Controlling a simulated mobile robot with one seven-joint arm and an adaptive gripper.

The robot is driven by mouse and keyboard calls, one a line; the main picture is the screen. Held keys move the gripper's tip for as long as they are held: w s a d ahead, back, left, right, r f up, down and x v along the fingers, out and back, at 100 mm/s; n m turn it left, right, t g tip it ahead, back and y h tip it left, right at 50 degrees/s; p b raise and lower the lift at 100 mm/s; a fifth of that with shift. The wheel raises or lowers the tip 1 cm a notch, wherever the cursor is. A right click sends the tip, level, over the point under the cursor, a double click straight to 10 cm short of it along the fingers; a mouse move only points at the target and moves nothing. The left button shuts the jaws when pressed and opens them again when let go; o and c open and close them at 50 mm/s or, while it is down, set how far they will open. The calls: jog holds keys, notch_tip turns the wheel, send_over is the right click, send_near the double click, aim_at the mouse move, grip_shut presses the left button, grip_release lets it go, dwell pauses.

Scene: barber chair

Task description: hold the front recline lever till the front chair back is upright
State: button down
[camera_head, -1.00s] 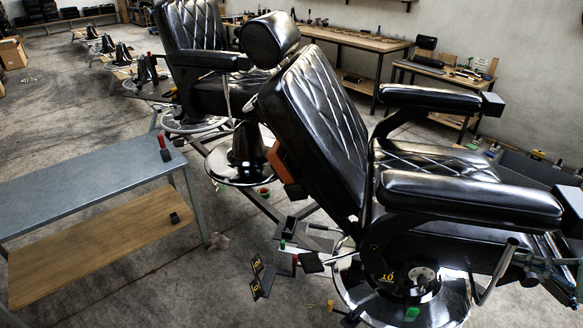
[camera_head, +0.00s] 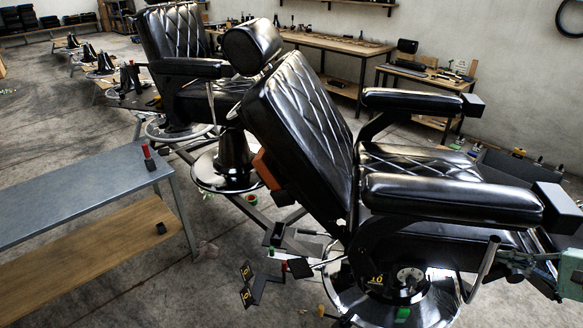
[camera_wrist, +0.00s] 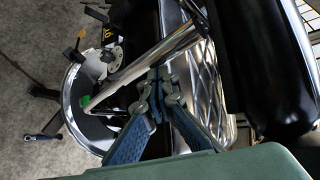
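The front barber chair is black with a quilted, backward-tilted back (camera_head: 300,135). A bare chrome lever (camera_head: 484,268) slants up beside its base, under the near armrest. In the wrist view the chrome lever (camera_wrist: 150,58) crosses just beyond my fingertips. My gripper (camera_head: 510,262), green-bodied, is at the right edge of the head view, just right of the lever. In the wrist view the fingers of my gripper (camera_wrist: 158,78) converge with their tips together, and nothing shows between them. I cannot tell whether they touch the lever.
The near armrest (camera_head: 450,198) overhangs the lever. The round chrome base (camera_head: 345,300) has a black-tipped pedal (camera_head: 300,267) on its left. A second black chair (camera_head: 180,60) stands behind.

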jog(key=shift+w+a+f, duration=0.15)
jog(key=shift+a, duration=0.55)
jog(key=shift+w+a+f, duration=0.1)
jog(key=shift+a+f, duration=0.05)
jog(key=shift+a, duration=0.5)
jog(key=shift+d, duration=0.15)
jog(key=shift+s+d+r+b, duration=0.15)
jog(key=shift+d+r, duration=0.1)
jog(key=shift+d, duration=0.65)
jog(key=shift+s+d+r+b, duration=0.15)
jog(key=shift+d+r, duration=0.05)
jog(key=shift+d, duration=0.65)
dwell(0.7)
